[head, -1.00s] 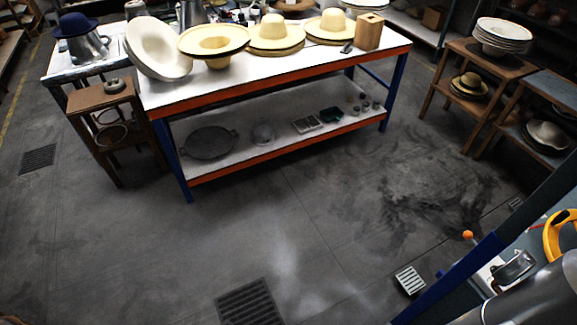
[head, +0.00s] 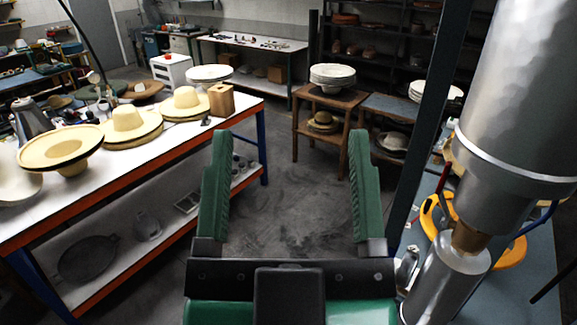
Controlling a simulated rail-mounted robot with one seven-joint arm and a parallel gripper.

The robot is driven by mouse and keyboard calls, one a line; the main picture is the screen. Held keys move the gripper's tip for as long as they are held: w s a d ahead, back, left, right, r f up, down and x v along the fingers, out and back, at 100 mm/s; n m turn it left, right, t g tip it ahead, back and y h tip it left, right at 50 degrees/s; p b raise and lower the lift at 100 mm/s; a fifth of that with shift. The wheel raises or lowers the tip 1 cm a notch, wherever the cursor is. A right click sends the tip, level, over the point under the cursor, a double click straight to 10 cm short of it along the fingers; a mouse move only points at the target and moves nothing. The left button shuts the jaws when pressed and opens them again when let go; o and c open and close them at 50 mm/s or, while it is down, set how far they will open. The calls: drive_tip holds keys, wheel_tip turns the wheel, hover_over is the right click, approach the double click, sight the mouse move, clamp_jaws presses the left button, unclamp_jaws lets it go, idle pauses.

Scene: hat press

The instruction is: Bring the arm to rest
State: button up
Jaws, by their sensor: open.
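My gripper (head: 287,190) shows large in the lower middle of the head view. Its two green, ribbed fingers point up and away and stand wide apart. Nothing is between them, and only floor and distant furniture show through the gap. The gripper touches nothing that I can see. The rest of my arm behind it is mostly out of the frame.
A white-topped table (head: 232,131) with straw hats (head: 127,125) and a wooden block (head: 222,100) stands to the left. A metal press (head: 520,90) and a yellow ring-shaped part (head: 428,217) are close on the right. A wooden stand (head: 343,103) holds stacked pale forms. Floor between is clear.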

wheel_tip(320, 180, up, 14)
drive_tip(key=p, duration=1.3)
drive_tip(key=shift+a+p, duration=0.15)
drive_tip(key=shift+p, duration=0.2)
drive_tip(key=shift+w+f, duration=0.1)
